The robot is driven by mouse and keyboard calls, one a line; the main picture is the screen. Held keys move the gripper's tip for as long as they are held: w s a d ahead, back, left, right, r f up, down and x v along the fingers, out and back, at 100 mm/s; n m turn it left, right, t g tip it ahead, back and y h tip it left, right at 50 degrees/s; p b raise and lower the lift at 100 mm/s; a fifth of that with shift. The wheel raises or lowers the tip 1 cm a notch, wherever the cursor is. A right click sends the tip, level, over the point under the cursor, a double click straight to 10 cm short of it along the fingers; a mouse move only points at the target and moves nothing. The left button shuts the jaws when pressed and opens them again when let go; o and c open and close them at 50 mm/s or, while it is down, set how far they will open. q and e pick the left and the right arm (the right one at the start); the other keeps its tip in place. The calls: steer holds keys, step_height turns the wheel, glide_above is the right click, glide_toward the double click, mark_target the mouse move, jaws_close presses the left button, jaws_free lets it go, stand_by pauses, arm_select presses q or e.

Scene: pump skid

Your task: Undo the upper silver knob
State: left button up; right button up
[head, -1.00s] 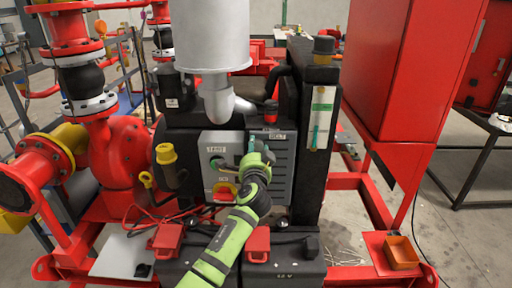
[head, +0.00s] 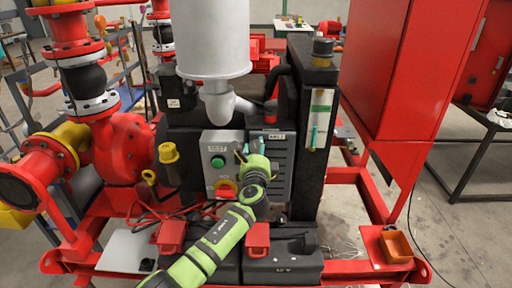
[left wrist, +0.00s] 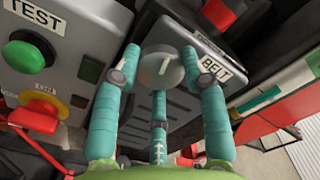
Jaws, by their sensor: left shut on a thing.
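The upper silver knob (left wrist: 161,68) is a round grey cap with a white mark on its face, in the left wrist view. It sits beside the plate labelled BELT (left wrist: 217,68). My left gripper (left wrist: 162,60) has its teal fingers around the knob, one on each side and one below, and is shut on it. In the head view my left gripper (head: 247,152) is at the upper part of the grey cover right of the control box, and it hides the knob there. No second silver knob is clear. My right gripper is not in view.
A black post (head: 313,150) stands to the right.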

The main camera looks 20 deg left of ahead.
arm_select(q)
steer(key=shift+r+m, duration=0.1)
steer(key=shift+m, duration=0.5)
steer(key=o, duration=1.1)
steer(key=shift+o, duration=0.2)
steer(key=v, duration=1.2)
